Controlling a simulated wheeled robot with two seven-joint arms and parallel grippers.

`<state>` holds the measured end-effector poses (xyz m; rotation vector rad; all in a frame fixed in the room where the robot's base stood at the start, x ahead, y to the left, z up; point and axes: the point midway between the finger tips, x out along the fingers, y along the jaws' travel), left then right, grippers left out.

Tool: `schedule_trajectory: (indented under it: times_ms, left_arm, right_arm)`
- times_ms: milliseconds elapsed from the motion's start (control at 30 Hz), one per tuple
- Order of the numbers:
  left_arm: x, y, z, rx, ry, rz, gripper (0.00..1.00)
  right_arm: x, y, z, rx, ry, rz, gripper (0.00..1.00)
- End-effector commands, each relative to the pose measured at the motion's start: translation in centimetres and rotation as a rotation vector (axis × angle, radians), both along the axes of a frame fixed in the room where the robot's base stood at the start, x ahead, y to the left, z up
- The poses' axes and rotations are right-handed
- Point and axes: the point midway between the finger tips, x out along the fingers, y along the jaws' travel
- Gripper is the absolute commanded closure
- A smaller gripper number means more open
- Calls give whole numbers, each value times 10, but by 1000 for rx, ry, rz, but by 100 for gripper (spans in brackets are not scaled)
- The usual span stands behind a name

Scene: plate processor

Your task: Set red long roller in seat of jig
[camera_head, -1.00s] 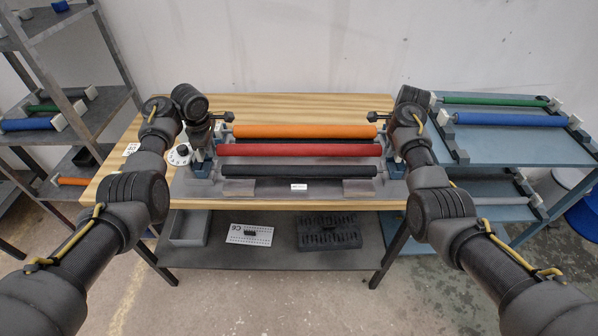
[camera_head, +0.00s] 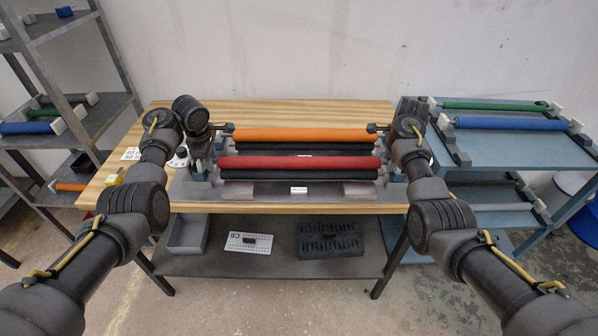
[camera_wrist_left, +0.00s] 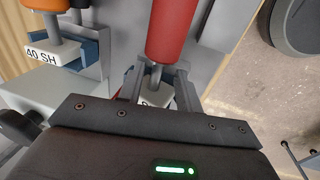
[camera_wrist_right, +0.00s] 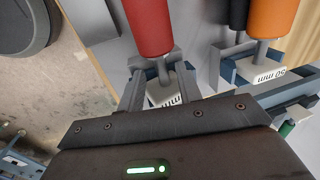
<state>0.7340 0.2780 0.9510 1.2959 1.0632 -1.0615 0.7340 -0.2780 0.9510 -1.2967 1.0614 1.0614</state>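The red long roller (camera_head: 300,162) lies level across the middle of the workbench, above and partly covering the front black roller (camera_head: 298,175) of the jig. The jig has a grey base plate (camera_head: 268,188) and blue blocks at its ends. My left gripper (camera_wrist_left: 158,85) is shut on the roller's left end, with its fingers either side of a pale labelled end block. My right gripper (camera_wrist_right: 150,85) is shut on the right end in the same way. The seats under the roller's ends are largely hidden by the grippers.
An orange roller (camera_head: 300,134) lies behind the red one, with a black roller (camera_head: 300,149) between them. A blue shelf (camera_head: 490,150) with green and blue rollers stands at right, a grey rack (camera_head: 75,120) at left. The bench's front strip is clear.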

Motion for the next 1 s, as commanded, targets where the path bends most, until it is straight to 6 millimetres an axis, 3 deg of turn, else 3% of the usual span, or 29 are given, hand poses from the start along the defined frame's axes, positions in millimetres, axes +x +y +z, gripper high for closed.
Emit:
schedule_trajectory:
  times_ms: [500, 767, 1000]
  left_arm:
    - [-12, 0, 67, -1, -2, 2, 65]
    - [-14, 0, 72, 0, 1, 0, 65]
    - [-14, 0, 72, 0, 0, 0, 65]
  right_arm:
    - [0, 0, 0, 0, 0, 1, 65]
    - [0, 0, 3, 0, -1, 1, 65]
    - [-7, 0, 40, -1, -4, 1, 65]
